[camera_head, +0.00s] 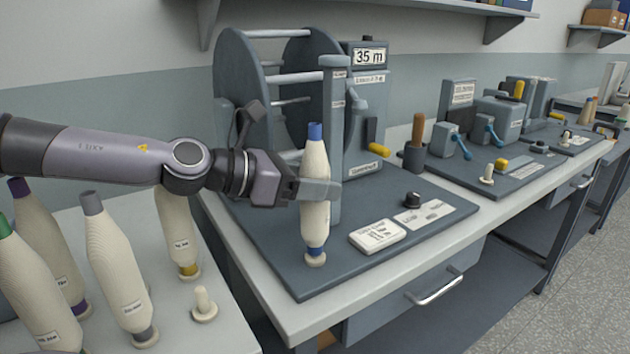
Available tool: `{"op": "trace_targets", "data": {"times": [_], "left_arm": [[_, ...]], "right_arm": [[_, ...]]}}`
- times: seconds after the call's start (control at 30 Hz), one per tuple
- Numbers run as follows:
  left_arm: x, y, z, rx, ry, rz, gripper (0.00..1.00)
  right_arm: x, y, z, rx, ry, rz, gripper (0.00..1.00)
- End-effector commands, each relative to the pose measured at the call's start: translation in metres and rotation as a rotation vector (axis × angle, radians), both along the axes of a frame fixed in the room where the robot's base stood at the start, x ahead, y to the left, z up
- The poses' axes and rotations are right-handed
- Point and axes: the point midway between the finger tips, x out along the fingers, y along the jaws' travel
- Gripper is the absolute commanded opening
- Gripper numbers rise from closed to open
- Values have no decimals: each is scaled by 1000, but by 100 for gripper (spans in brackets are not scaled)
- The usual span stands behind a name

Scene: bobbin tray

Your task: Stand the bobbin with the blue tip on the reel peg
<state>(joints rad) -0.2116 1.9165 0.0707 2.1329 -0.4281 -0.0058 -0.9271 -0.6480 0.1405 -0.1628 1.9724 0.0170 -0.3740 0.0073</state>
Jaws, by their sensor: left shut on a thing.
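The bobbin with the blue tip (315,133) is upright, wound in cream thread with a blue band near its foot. My left gripper (319,189) reaches in from the left and is shut on its middle. The bobbin's foot is at the round cream base of the reel peg (315,260), at the front of the dark reel board. No clear gap shows between them, and the pin itself is hidden. My right gripper is not in view.
Bobbins with green (30,290), grey (116,262) and purple (45,240) tips stand at the left, near an empty peg (204,305). The reel machine (243,75) and its grey post (334,90) rise close behind the gripper. A white label block (377,235) lies right.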

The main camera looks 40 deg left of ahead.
Motion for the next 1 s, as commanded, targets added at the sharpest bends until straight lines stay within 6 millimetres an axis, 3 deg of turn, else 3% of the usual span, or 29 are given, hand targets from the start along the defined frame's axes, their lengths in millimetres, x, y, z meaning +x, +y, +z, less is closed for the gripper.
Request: {"op": "trace_targets", "data": {"times": [0.3,0.33,0.4,1.0], "left_arm": [[0,0,-11,0,-1,0,21],[0,0,-9,1,-2,1,65],[0,0,-8,0,-1,0,85],[-7,6,-4,0,-3,3,85]], "right_arm": [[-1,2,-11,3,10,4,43],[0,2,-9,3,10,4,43],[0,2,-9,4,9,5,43],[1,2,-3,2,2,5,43]]}}
